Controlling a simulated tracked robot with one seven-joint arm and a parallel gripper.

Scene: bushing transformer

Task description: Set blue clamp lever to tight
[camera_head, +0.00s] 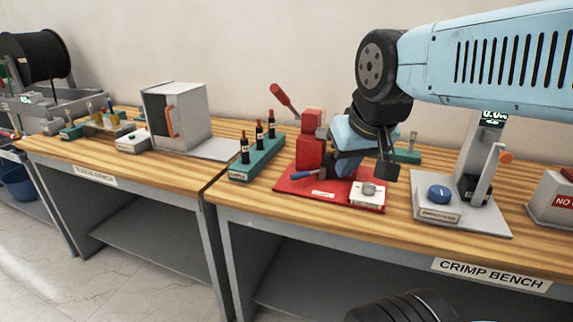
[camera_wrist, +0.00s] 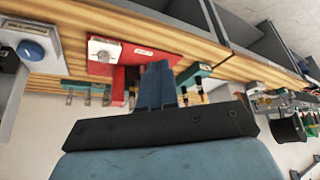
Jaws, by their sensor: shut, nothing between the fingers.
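The blue clamp lever (camera_head: 302,174) is a short blue handle at the left front of the red crimp press (camera_head: 309,150). It points to the left and slightly up in the head view. My gripper (camera_head: 328,168) is shut and empty in front of the press, close to the lever's right end. I cannot tell whether it touches the lever. In the wrist view my shut gripper (camera_wrist: 158,66) points at the red base plate (camera_wrist: 112,66). The lever is not clearly seen there, and my fingers cover part of the press.
A red-handled lever (camera_head: 284,97) rises behind the press. A white block with a grey knob (camera_head: 368,191) sits on the plate's right front. A green rack (camera_head: 257,161) with dark bushings stands left. A gauge stand with a blue knob (camera_head: 439,192) stands right.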

